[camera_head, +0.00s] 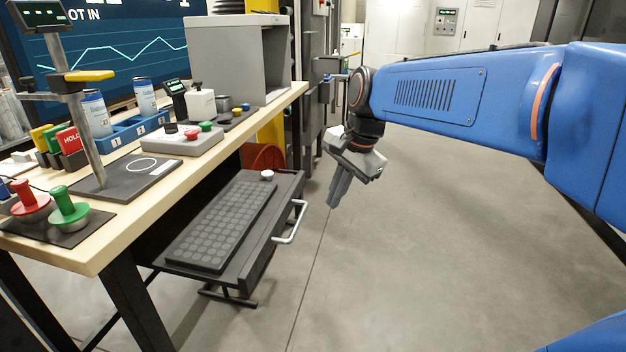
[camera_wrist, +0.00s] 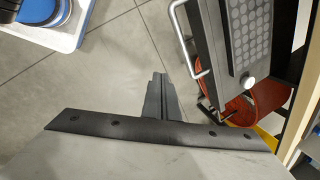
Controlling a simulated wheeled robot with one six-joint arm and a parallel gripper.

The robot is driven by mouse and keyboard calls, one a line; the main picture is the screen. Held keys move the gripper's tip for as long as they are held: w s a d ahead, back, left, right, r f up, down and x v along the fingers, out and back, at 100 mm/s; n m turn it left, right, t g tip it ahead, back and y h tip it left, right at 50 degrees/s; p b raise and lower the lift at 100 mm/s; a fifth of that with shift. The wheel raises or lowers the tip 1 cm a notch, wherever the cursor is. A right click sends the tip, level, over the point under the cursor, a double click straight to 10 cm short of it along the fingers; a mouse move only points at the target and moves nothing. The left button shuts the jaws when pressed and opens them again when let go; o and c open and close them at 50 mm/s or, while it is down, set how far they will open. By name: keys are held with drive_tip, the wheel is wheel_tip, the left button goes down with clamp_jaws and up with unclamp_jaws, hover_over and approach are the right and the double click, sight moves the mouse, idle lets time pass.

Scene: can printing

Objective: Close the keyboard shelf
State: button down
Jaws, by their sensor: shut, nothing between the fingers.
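The keyboard shelf (camera_head: 258,268) is pulled out from under the table, with a dark keyboard (camera_head: 222,225) and a small white knob-like object (camera_head: 267,175) on it. A pale bar handle (camera_head: 291,222) is on the shelf's front. In the wrist view the shelf's handle (camera_wrist: 186,40), keyboard (camera_wrist: 248,32) and white object (camera_wrist: 248,83) show at upper right. My gripper (camera_head: 333,203) is shut and empty, pointing down over the floor, to the right of the handle and apart from it. Its shut fingers show in the wrist view (camera_wrist: 159,78), left of the shelf.
The wooden table (camera_head: 82,255) above the shelf holds a grey box (camera_head: 225,60), a control box (camera_head: 180,141), cans (camera_head: 145,95), red and green stamps (camera_head: 68,205) and a stand. A red round bin (camera_head: 262,156) is behind the shelf. The floor before the shelf is clear.

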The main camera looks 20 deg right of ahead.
sight(236, 177)
drive_tip(key=w+d+r+m+y, duration=0.1)
drive_tip(key=w+d+r+m, duration=0.1)
drive_tip(key=w+d+m, duration=0.35)
drive_tip(key=w+d+r+m+y, duration=0.1)
drive_tip(key=w+d+m, duration=0.1)
drive_tip(key=w+m, duration=0.55)
drive_tip(key=w+a+f+n, duration=0.1)
drive_tip(key=w+a+f, duration=0.5)
drive_tip(key=f, duration=0.3)
drive_tip(key=shift+n+g, duration=0.3)
drive_tip(key=w+a, duration=0.4)
drive_tip(key=a, duration=0.1)
drive_tip(key=w+a, duration=0.4)
drive_tip(key=a, duration=0.2)
drive_tip(key=w+a, duration=0.5)
drive_tip(key=a, duration=0.1)
drive_tip(key=shift+a, duration=0.2)
drive_tip(key=shift+a+r, duration=0.1)
drive_tip(key=shift+r, duration=0.05)
drive_tip(key=shift+w+a, duration=0.1)
